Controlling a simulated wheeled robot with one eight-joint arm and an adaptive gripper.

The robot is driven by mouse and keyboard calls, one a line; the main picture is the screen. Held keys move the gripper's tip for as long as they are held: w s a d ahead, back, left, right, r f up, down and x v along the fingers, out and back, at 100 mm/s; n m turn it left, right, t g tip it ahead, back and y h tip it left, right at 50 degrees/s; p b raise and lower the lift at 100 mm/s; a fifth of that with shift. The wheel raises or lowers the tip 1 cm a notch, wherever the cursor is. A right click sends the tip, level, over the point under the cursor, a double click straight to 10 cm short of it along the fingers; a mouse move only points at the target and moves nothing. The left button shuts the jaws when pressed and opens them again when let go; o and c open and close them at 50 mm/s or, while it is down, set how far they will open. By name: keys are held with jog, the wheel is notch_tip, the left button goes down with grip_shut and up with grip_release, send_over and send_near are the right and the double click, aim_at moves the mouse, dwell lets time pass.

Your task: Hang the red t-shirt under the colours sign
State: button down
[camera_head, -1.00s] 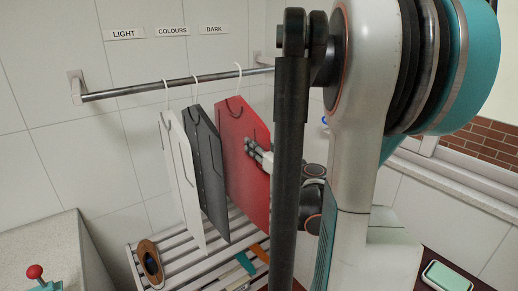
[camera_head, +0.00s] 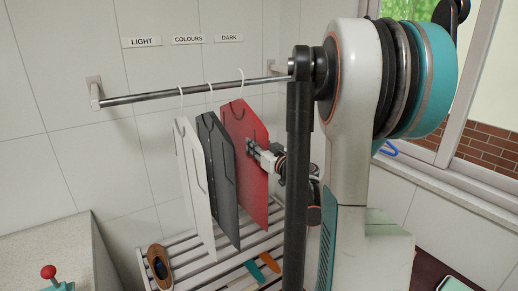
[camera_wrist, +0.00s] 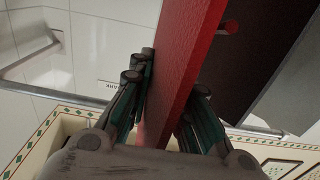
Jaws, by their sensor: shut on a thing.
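The red t-shirt (camera_head: 243,160) is a flat panel with a white hanger hook. My gripper (camera_head: 251,148) is shut on its right side in the head view. In the wrist view, the red panel (camera_wrist: 185,60) runs between the two fingers of my gripper (camera_wrist: 168,88). The hook (camera_head: 240,76) is at the rail (camera_head: 150,96); I cannot tell whether it bears on it. The colours sign (camera_head: 188,40) is on the wall above the rail, between the light sign (camera_head: 141,42) and the dark sign (camera_head: 229,38). The red t-shirt appears right of the colours sign.
A white garment (camera_head: 193,175) and a dark grey garment (camera_head: 222,185) hang left of the red one, close beside it. A slatted rack (camera_head: 200,262) below holds a brown brush (camera_head: 159,265) and small tools. Left of the white garment, the rail is bare.

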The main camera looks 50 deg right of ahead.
jog(key=w+d+f+b, duration=0.1)
jog(key=w+f+b, duration=0.2)
jog(key=w+f, duration=0.1)
jog(key=shift+w+d, duration=0.15)
jog(key=shift+w, duration=0.55)
dwell(0.3)
dwell(0.3)
jog(key=c, duration=1.4)
grip_release()
jog(key=shift+s, duration=0.15)
jog(key=v, duration=1.1)
jog(key=shift+s, duration=0.35)
